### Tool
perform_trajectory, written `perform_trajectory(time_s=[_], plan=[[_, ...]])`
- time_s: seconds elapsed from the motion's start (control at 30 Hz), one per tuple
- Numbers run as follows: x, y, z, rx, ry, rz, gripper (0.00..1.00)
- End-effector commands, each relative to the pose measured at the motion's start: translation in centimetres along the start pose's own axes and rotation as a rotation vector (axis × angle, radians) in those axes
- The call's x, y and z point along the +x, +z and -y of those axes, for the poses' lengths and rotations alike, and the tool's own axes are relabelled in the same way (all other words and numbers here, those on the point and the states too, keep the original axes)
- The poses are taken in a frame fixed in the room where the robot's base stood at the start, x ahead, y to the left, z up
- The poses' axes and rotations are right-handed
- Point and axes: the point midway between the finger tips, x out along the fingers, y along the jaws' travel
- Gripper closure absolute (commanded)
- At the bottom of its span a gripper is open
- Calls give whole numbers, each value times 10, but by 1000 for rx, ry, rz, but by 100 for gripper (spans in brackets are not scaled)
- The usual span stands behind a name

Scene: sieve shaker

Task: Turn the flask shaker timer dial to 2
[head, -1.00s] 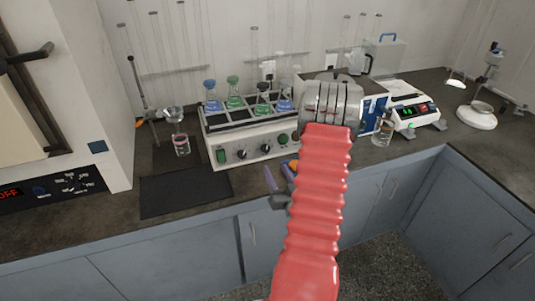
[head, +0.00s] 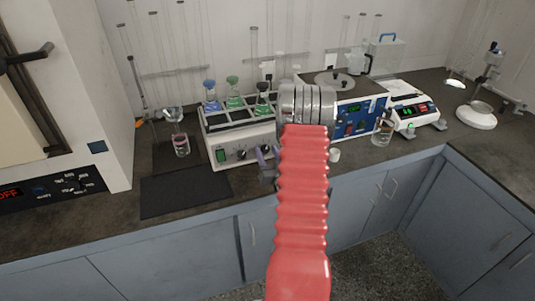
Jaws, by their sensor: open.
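The flask shaker (head: 228,163) is a white box on the counter with coloured flasks in a dark rack on top. On its front are a green switch (head: 221,156) and a black dial (head: 241,153) with a pointer. The dial's markings are too small to read, and I cannot tell which dial is the timer. My red arm and gripper hide the rest of the panel, including a second dial there.
A blue-fronted device (head: 362,115) and a balance (head: 415,112) stand to the right. A small white cup (head: 334,155) is beside my arm.

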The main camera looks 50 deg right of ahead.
Motion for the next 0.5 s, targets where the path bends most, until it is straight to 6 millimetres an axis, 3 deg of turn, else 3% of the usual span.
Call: perform_trajectory(time_s=[0.1, 0.5], plan=[[0, 0, 0, 0, 0, 0, 55], [0, 0, 0, 0, 1, 0, 83]])
